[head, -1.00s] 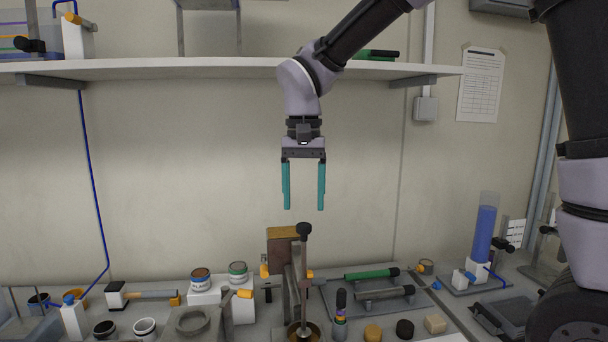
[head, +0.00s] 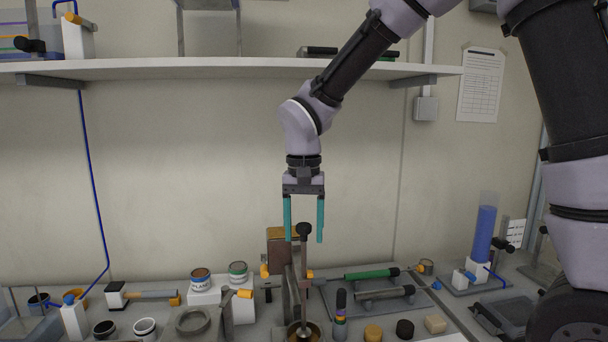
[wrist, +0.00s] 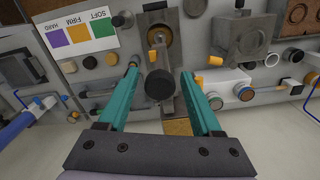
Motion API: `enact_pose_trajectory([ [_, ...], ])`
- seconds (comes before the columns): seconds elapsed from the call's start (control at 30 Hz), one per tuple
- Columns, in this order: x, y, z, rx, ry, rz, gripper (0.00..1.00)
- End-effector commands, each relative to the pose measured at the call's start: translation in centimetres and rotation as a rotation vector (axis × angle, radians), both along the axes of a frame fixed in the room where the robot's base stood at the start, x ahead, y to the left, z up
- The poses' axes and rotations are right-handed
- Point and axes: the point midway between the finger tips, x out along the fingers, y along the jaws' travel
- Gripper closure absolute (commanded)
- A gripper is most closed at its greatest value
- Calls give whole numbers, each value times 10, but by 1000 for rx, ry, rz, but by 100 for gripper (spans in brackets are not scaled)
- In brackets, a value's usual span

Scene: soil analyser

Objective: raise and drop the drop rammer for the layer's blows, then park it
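The drop rammer (head: 304,270) stands upright, a thin metal rod with a round black knob (head: 304,230) on top. Its foot sits in a brass-coloured mould (head: 314,334) at the bottom edge of the head view. My gripper (head: 304,238) points down with its two teal fingers apart. In the head view the fingertips are level with the knob, one to each side. In the wrist view the knob (wrist: 160,86) shows between the open fingers (wrist: 158,88), and a gap remains on both sides. Nothing is held.
A brown-topped stand (head: 282,236) rises close behind the rammer. Labelled tins (head: 201,281) stand to the left. Green and grey cylinder tools (head: 372,274) lie to the right. A white shelf (head: 150,68) spans above. A colour chart (wrist: 80,32) lies on the bench.

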Motion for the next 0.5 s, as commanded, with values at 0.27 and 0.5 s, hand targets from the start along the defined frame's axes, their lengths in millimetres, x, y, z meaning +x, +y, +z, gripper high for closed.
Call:
enact_pose_trajectory([
  [0.27, 0, 0, 1, 0, 0, 0, 100],
  [0.5, 0, 0, 21, 2, -2, 0, 100],
])
